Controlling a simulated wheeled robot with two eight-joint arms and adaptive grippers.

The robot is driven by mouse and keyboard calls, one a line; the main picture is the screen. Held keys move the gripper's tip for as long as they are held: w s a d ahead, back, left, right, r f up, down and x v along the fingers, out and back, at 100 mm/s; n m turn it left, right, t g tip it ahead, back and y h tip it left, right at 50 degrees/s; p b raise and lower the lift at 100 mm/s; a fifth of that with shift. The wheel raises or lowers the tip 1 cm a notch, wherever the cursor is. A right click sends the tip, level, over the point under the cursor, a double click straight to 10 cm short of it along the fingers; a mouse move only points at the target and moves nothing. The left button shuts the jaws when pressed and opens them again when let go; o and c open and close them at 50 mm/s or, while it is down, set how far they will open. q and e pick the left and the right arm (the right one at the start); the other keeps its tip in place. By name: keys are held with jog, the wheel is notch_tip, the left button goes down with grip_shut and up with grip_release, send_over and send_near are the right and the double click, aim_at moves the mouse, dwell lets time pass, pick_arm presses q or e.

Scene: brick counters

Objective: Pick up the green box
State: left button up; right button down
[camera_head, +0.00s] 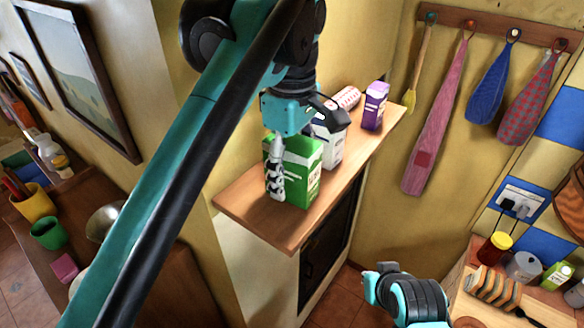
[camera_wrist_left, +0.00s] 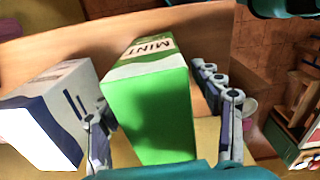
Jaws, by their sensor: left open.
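The green box (camera_head: 302,170), a carton with a white band, stands upright on the wooden shelf top (camera_head: 245,205). My left gripper (camera_head: 298,158) is over it from above, open, with one finger down along its left side; the other finger is mostly hidden in the head view. In the left wrist view the green box (camera_wrist_left: 155,105), with "MINT" on its upper part, lies between the two spread fingers of my left gripper (camera_wrist_left: 155,100). I cannot tell whether either finger touches it.
A white and dark blue carton (camera_head: 330,146) stands close behind the green box; it also shows in the left wrist view (camera_wrist_left: 52,112) next to a finger. A purple carton (camera_head: 375,106) and a pinkish patterned item (camera_head: 347,97) are farther back. Cloths (camera_head: 437,130) hang on the wall.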

pick_arm(q)
jog(key=c, duration=1.3)
